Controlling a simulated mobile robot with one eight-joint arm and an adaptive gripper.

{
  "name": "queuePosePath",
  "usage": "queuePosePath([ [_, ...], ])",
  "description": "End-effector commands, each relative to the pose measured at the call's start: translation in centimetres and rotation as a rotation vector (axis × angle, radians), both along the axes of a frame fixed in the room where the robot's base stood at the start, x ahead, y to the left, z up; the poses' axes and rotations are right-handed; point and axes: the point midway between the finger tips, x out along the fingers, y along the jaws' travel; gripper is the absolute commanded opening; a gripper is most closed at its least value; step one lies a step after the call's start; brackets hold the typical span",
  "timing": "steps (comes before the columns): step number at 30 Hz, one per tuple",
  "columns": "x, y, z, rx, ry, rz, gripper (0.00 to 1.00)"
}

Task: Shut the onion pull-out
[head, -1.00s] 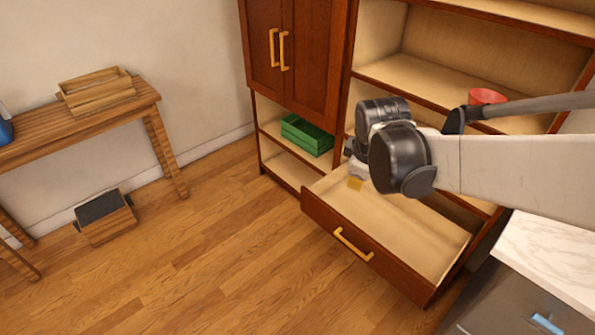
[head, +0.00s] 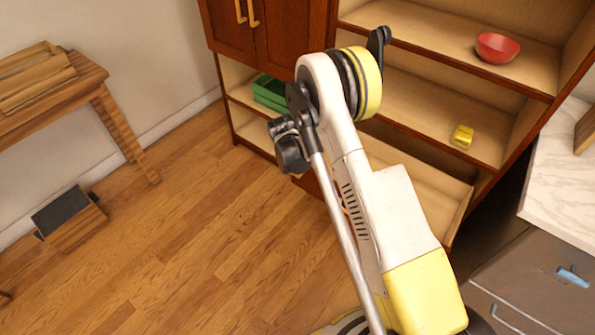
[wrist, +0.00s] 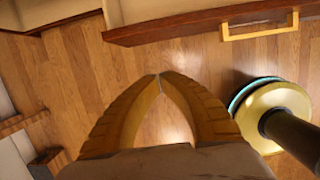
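The open pull-out (head: 440,187) is a wooden drawer low in the brown cabinet. In the head view my arm hides much of its front and handle, and I see no onion in the visible part. In the wrist view its brown front (wrist: 180,29) and yellow handle (wrist: 262,30) show at the top. My gripper (wrist: 160,76) has its yellow fingers together at the tips with nothing between them. It is over the floor outside the drawer front, apart from the handle. In the head view the wrist hangs left of the arm, and the fingertips cannot be made out.
A red bowl (head: 497,48) and a small yellow object (head: 463,136) are on the shelves above. A green crate (head: 271,94) is on the left shelf. A grey counter unit with a marble top (head: 560,170) stands close on the right.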

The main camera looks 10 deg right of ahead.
Motion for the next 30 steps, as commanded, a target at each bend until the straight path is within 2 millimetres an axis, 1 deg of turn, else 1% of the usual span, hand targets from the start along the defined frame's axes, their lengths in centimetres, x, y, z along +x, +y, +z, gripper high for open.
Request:
queuePosePath([
  [1, 0.1, -0.2, -1.0, 0.0, 0.0, -0.001, 0.0],
  [5, 0.5, -0.6, -3.6, 0.001, -0.001, -0.002, 0.0],
  [9, 1.0, -1.3, -6.7, 0.001, -0.002, -0.004, 0.0],
  [13, 1.4, -1.8, -9.2, 0.001, -0.002, -0.004, 0.0],
  [16, 2.4, -3.2, -8.9, 0.001, -0.002, -0.006, 0.0],
  [21, 3.5, -4.4, -8.7, 0.001, -0.002, -0.004, 0.0],
  [25, 3.8, -4.8, -8.6, 0.001, -0.002, -0.004, 0.0],
  [30, 3.8, -4.9, -8.5, 0.001, -0.002, -0.004, 0.0],
])
